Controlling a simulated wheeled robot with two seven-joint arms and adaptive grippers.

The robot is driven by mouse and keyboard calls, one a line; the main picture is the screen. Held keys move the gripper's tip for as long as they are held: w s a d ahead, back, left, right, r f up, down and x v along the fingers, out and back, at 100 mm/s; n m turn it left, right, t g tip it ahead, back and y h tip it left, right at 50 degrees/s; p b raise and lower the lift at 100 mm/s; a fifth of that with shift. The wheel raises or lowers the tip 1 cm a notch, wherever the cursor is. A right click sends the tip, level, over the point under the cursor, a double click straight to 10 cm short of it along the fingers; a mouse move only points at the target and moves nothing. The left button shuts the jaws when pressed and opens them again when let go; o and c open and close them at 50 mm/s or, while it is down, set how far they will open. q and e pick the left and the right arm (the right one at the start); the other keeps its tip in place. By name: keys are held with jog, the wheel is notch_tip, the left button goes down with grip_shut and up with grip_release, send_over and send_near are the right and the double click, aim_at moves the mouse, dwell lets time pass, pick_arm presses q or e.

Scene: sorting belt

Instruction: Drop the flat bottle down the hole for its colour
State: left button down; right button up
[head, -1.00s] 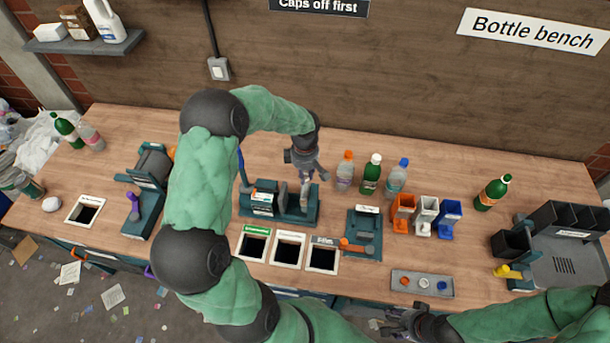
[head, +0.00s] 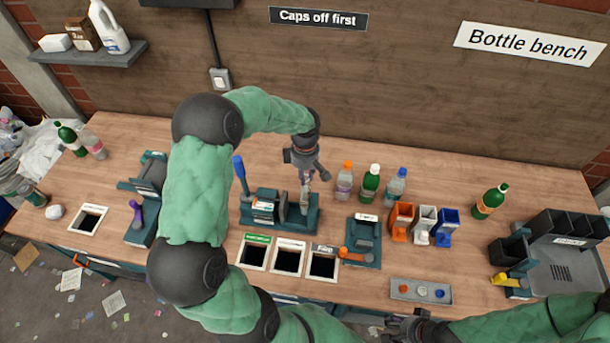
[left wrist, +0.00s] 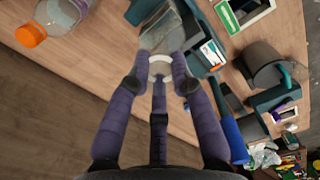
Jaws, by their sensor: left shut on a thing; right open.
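My left gripper (head: 308,174) is at the right end of the teal press (head: 268,222), shut on the neck of the flat bottle. The bottle (left wrist: 160,34) looks clear and flattened in the left wrist view, with a pale ring at its neck between my fingertips (left wrist: 160,78). Its lower part is at the press, and I cannot tell whether it is clear of it. Three square holes lie in front of the press: one with a green label (head: 254,253), one with a white label (head: 288,260) and one with a grey label (head: 323,263). My right gripper (head: 400,325) is open at the bottom edge.
Bottles with orange (head: 344,182), white (head: 371,184) and blue (head: 397,186) caps stand right of the press. Coloured cap bins (head: 424,224), a cap tray (head: 421,291) and a teal device with an orange lever (head: 364,240) are nearby. Another hole (head: 88,220) is far left.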

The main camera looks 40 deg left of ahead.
pick_arm(q)
jog(key=shift+r+p, duration=1.6)
jog(key=shift+r, duration=1.4)
jog(key=shift+f, duration=0.1)
